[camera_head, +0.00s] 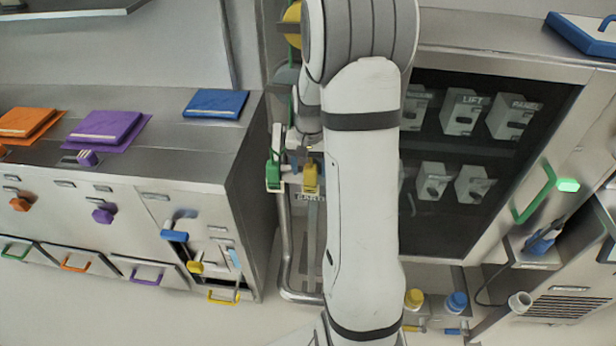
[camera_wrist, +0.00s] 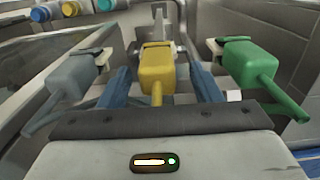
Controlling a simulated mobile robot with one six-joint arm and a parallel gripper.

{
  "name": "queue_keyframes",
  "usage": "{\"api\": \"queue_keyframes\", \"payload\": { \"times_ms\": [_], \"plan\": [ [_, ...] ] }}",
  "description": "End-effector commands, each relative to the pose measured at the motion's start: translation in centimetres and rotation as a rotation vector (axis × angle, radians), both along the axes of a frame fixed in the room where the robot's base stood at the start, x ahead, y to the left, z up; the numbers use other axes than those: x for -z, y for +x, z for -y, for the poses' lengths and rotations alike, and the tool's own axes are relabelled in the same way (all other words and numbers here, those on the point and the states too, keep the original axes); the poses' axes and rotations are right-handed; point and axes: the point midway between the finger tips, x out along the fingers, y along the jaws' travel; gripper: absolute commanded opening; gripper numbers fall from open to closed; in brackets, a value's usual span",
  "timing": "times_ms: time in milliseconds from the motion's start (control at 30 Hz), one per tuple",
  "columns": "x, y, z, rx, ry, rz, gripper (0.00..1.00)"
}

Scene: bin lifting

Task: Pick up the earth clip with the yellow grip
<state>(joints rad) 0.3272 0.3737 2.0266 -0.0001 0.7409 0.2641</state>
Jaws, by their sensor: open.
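The earth clip with the yellow grip (camera_wrist: 157,68) hangs in the middle of the wrist view, with its narrow handle toward me. It also shows in the head view (camera_head: 310,177), beside my arm and above a label reading EARTH. My gripper (camera_wrist: 160,82) is open, with one blue finger on each side of the yellow grip. I cannot tell whether either finger touches it. A clip with a green grip (camera_wrist: 247,70) is on the right in the wrist view, and one with a grey grip (camera_wrist: 73,75) is on the left. Both are outside my fingers.
A metal rail frame (camera_head: 287,255) stands below the clips. A steel counter with drawers (camera_head: 165,165) is to the left, and a dark-windowed cabinet (camera_head: 480,75) is to the right. My arm covers the middle of the head view. Floor is free at the lower left.

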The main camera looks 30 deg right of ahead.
Motion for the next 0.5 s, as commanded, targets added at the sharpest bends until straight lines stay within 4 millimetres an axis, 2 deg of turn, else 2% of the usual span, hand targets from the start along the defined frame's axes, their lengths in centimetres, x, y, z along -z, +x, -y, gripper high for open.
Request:
{"api": "queue_keyframes", "payload": {
  "times_ms": [100,200,467,500],
  "plan": [
    [1.8,-0.1,0.2,0.0,0.002,-0.005,0.58],
    [2.6,0.0,0.2,0.0,0.001,-0.002,0.58],
    [2.8,0.0,0.2,0.0,0.0,0.0,0.58],
    [2.8,0.0,0.2,0.0,0.0,0.0,0.55]
  ]
}}
